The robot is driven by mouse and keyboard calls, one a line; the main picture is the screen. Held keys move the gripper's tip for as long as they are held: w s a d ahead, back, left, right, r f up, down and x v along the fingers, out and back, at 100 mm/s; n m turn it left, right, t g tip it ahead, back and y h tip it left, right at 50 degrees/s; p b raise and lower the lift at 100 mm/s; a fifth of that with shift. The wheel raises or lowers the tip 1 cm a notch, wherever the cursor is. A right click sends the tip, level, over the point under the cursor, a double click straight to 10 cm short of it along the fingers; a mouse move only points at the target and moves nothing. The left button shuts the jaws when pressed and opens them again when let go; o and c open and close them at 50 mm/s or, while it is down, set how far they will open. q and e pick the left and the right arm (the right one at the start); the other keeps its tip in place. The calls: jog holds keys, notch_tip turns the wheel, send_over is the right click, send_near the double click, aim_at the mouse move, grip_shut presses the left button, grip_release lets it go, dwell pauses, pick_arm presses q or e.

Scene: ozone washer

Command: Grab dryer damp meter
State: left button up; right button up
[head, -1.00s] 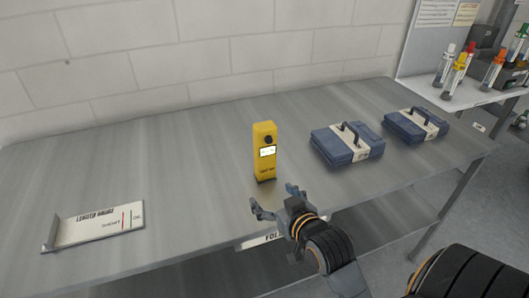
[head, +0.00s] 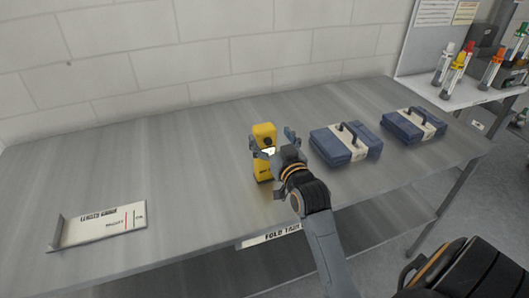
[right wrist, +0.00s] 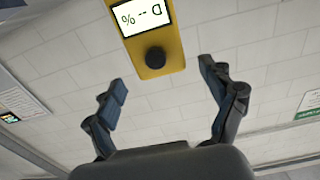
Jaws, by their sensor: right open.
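The damp meter is a yellow upright box (head: 264,132) with a lit white display and a dark round knob, standing on the grey metal table. In the head view my right gripper (head: 272,146) is in front of its upper part and hides some of its face. In the right wrist view the meter (right wrist: 153,55) shows upside down at the top, its display reading dashes and a percent sign. The open fingers of my right gripper (right wrist: 167,95) stand to either side below it in that picture, with gaps and no contact visible. My left gripper is not in view.
Two blue cases with pale bands, a nearer one (head: 345,146) and a farther one (head: 413,125), lie right of the meter. A white labelled plate (head: 105,226) lies at the left. The table (head: 180,165) between plate and meter is clear. A brick wall stands behind.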

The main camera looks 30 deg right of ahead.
jog(key=p+x, duration=0.1)
jog(key=x, duration=0.3)
jog(key=shift+w+a, duration=0.1)
jog(key=shift+w, duration=0.15)
jog(key=shift+r, duration=0.1)
jog(key=shift+s, duration=0.1)
jog(key=shift+c, duration=0.4)
grip_shut()
